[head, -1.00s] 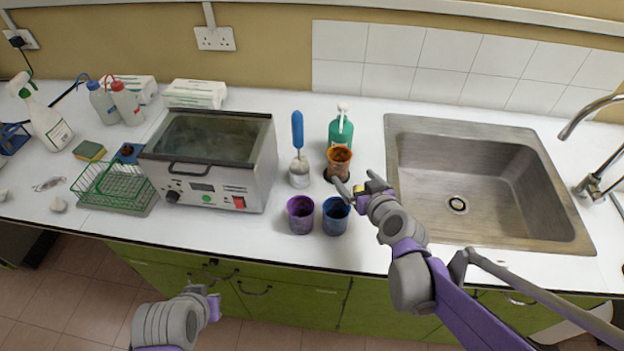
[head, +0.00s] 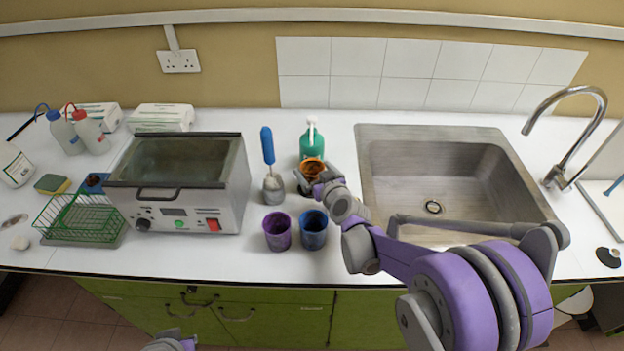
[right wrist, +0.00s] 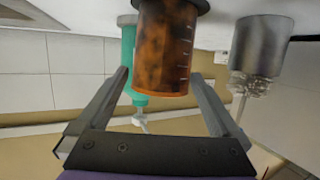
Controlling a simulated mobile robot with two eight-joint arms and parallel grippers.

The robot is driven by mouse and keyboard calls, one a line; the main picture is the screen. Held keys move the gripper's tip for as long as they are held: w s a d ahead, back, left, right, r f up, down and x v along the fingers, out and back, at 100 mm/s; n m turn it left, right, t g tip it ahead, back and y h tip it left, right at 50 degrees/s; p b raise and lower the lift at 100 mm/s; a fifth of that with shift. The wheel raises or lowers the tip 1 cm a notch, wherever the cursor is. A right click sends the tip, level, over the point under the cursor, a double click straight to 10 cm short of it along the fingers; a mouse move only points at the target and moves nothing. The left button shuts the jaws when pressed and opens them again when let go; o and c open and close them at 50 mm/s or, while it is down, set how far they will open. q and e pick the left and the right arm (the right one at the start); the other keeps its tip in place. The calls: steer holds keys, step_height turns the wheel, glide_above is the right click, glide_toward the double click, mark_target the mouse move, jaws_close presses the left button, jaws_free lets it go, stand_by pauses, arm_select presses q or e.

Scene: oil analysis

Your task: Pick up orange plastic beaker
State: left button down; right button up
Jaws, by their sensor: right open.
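The orange plastic beaker (head: 313,167) stands on the counter in front of a green bottle (head: 312,143). In the head view my right gripper (head: 312,181) is at the beaker and hides its lower part. The right wrist view is upside down and shows the dark-stained orange beaker (right wrist: 165,50) between the two open fingers, with gaps at both sides. The fingers are not closed on it. My left gripper (head: 172,343) only just shows at the bottom edge, and its jaws cannot be made out.
A purple beaker (head: 277,231) and a blue beaker (head: 313,230) stand in front. A metal pot with a blue-handled brush (head: 268,150) is close on the left. The water bath (head: 185,185) is farther left; the sink (head: 435,205) is on the right.

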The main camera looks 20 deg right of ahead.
steer(key=shift+w+a+f, duration=0.1)
steer(key=shift+w+f, duration=0.1)
steer(key=shift+w, duration=0.45)
steer(key=c, duration=1.1)
steer(key=shift+s+r, duration=0.1)
steer(key=shift+r, duration=0.05)
steer(key=shift+c, duration=0.2)
